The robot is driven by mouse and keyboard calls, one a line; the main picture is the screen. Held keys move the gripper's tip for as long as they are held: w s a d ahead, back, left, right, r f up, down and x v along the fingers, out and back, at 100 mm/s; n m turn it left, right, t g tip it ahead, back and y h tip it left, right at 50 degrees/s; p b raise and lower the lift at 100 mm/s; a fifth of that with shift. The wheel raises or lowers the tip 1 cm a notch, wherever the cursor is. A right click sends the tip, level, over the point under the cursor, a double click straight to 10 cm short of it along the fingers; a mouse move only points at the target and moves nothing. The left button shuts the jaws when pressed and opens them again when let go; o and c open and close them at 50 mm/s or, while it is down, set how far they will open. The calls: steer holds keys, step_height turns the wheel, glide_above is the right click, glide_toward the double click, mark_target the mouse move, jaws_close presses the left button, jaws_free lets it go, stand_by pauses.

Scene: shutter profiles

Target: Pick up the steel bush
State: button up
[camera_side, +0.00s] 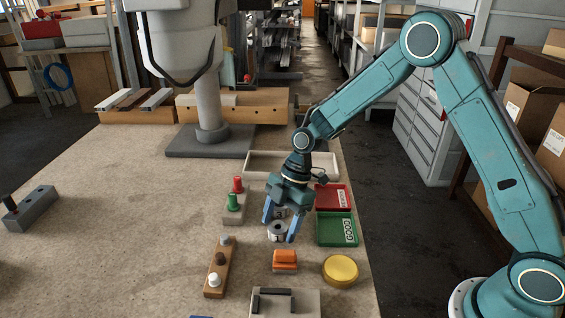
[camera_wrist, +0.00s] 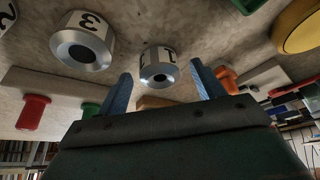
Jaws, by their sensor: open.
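A steel bush (camera_wrist: 158,68), a short grey cylinder with a dark bore and a white label, lies between my fingertips in the wrist view, with clear space at both sides. A second, similar grey cylinder (camera_wrist: 83,42), labelled 3, is to its left, outside the fingers. My gripper (camera_wrist: 161,70) is open, with its two blue fingers apart. In the side view my gripper (camera_side: 280,230) points down at the bench, and a grey bush (camera_side: 277,234) shows between its fingers. Another grey part behind the fingers is mostly hidden.
A green tray (camera_side: 320,233) marked GOOD and a red tray (camera_side: 321,196) lie right of my gripper. An orange block (camera_side: 285,256) and a yellow disc (camera_side: 340,270) are in front. Red and green pegs (camera_side: 234,196) stand left. The bench's left side is mostly clear.

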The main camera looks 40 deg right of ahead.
stand_by(0.5)
steer(key=c, duration=1.3)
steer(key=shift+r, duration=0.1)
step_height(320, 180, up, 20)
steer(key=shift+f, duration=0.1)
